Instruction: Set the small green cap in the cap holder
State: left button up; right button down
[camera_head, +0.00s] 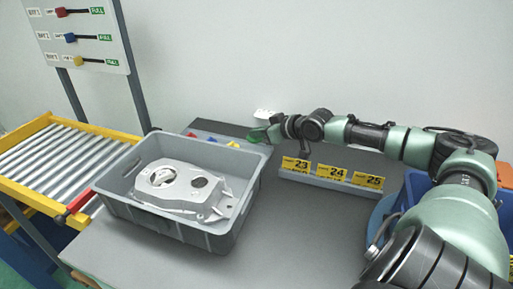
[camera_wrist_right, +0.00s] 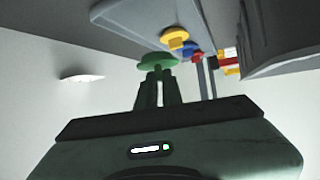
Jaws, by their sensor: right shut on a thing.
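The small green cap (camera_head: 258,135) is in the jaws of my right gripper (camera_head: 276,130), held above the back of the table, right of the grey crate. In the right wrist view the green cap (camera_wrist_right: 157,61) sits at the fingertips of the right gripper (camera_wrist_right: 157,78). A red cap (camera_head: 191,134), a blue cap (camera_head: 212,139) and a yellow cap (camera_head: 233,145) stand in a row behind the crate, left of the held cap. The wrist view shows the yellow cap (camera_wrist_right: 175,38) nearest the green one. The cap holder itself is mostly hidden by the crate. My left gripper is out of view.
The grey crate (camera_head: 165,222) holds a large aluminium casting (camera_head: 178,190). A rack with yellow labels 23, 24 and 25 (camera_head: 331,171) stands right of the gripper. A roller conveyor (camera_head: 62,160) and a switch board (camera_head: 80,38) are at left. The front table is clear.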

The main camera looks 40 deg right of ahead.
jog(key=shift+f, duration=0.85)
notch_tip(320, 180, down, 4)
jog(key=shift+f, duration=0.25)
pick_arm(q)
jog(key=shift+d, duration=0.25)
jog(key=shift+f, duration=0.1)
pick_arm(e)
jog(key=c, duration=1.6)
grip_release()
jog(key=shift+f, duration=0.1)
